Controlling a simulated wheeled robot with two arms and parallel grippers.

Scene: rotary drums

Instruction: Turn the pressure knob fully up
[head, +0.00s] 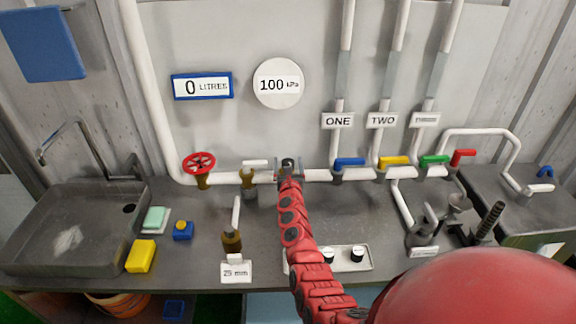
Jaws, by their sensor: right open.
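A small dark knob (288,162) sits on the white horizontal pipe below the round gauge (278,84), which reads 100 kPa. I take it to be the pressure knob, though no label shows on it. My right gripper (288,168) is open at this knob, with a finger on either side of it. Whether the fingers touch it is too small to tell. My right arm hides part of the pipe and counter below. My left gripper is not in view.
A red valve wheel (199,162) and brass fitting (249,179) are to the left on the pipe. Blue (349,162), yellow (394,161) and green (434,160) valve handles are to the right.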

